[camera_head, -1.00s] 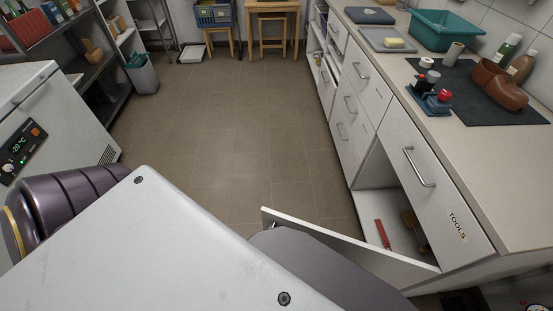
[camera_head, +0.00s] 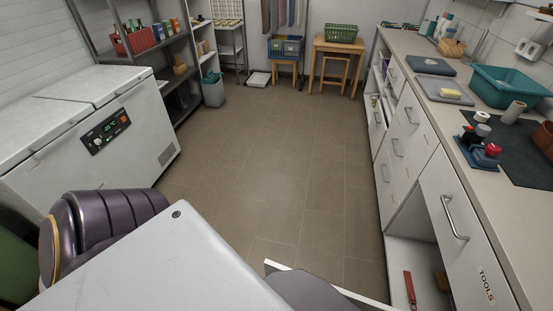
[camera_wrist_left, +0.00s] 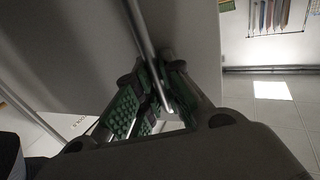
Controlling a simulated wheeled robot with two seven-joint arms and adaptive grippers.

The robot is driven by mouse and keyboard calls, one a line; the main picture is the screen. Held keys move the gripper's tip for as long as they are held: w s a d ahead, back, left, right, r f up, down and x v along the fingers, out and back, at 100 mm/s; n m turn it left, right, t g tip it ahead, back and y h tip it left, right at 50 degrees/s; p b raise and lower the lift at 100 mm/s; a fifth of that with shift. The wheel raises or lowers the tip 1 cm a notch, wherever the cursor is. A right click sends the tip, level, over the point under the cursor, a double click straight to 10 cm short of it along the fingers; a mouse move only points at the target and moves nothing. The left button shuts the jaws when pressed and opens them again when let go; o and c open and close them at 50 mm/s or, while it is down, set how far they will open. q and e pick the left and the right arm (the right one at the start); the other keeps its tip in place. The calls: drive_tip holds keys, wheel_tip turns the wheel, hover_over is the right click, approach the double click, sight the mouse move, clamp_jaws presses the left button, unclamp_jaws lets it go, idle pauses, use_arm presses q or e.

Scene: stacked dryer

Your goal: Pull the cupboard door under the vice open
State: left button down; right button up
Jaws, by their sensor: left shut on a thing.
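A white cupboard door (camera_head: 322,284) stands swung open at the bottom of the head view, below the drawer marked TOOLS (camera_head: 462,235). A grey arm part covers some of it, and the picture's bottom edge cuts it off. In the left wrist view the door is the large grey panel (camera_wrist_left: 65,45), with a thin metal bar handle (camera_wrist_left: 143,38). My left gripper (camera_wrist_left: 152,85) is shut on this handle, its green-padded fingers on either side of the bar. My right gripper is in neither view.
The open cupboard (camera_head: 430,265) holds a red tool (camera_head: 410,289). The counter (camera_head: 418,65) runs along the right. A white chest freezer (camera_head: 70,170) stands at the left. The tiled floor (camera_head: 275,170) between them is clear.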

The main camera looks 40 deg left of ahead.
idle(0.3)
use_arm(q)
drive_tip(key=c, duration=1.5)
unclamp_jaws()
drive_tip(key=shift+s+d, duration=0.2)
drive_tip(key=shift+s, duration=5.85)
drive_tip(key=shift+s, duration=0.1)
